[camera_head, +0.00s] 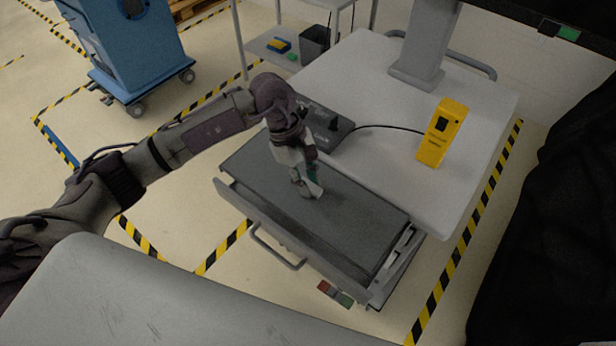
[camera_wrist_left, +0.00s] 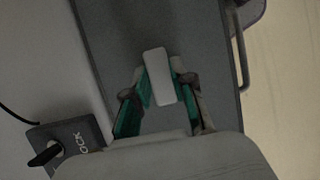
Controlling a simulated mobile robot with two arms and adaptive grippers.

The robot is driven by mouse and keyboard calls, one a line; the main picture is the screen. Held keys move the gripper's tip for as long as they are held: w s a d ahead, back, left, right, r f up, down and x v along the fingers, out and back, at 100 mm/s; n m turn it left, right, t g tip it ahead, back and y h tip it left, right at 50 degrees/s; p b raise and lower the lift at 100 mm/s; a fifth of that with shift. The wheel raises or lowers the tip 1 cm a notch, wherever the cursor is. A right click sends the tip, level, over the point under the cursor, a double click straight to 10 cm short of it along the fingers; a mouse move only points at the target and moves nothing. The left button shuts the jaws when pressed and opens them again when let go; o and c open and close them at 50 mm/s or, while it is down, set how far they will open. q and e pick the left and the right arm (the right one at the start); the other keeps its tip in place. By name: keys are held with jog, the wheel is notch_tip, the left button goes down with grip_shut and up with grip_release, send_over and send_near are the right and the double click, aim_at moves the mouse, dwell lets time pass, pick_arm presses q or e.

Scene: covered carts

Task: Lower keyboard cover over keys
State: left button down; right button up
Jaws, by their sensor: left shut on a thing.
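The keyboard cover (camera_head: 345,215) is a flat dark grey panel over the pull-out tray at the front of a light grey cart. It also fills much of the left wrist view (camera_wrist_left: 140,25). My left gripper (camera_head: 312,190) comes down on its middle. In the left wrist view, the green-padded fingers (camera_wrist_left: 160,95) stand on both sides of a pale block-shaped grip (camera_wrist_left: 157,65) on the cover, shut on it. No keys show clearly; a narrow gap with pale parts shows at the cover's right end. My right gripper is not in view.
A dark lock box (camera_head: 328,128) with a black knob stands just behind the cover, its cable running to a yellow device (camera_head: 442,133) on the cart top (camera_head: 470,185). A front handle (camera_head: 275,248) sticks out below the tray. A blue cart (camera_head: 125,50) stands back left.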

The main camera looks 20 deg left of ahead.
pick_arm(q)
jog(key=shift+s+f, duration=0.1)
jog(key=shift+f, duration=0.35)
jog(key=shift+f+b, duration=0.55)
jog(key=shift+f, duration=0.5)
jog(key=shift+f+b, duration=0.7)
jog(key=shift+f, duration=1.2)
jog(key=shift+w+d+b, duration=0.3)
jog(key=shift+w+b, duration=0.55)
jog(key=shift+w+d+b, duration=0.3)
jog(key=shift+w+b, duration=0.55)
jog(key=shift+f+b, duration=0.8)
jog(key=shift+b, duration=0.15)
jog(key=c, duration=0.9)
grip_release()
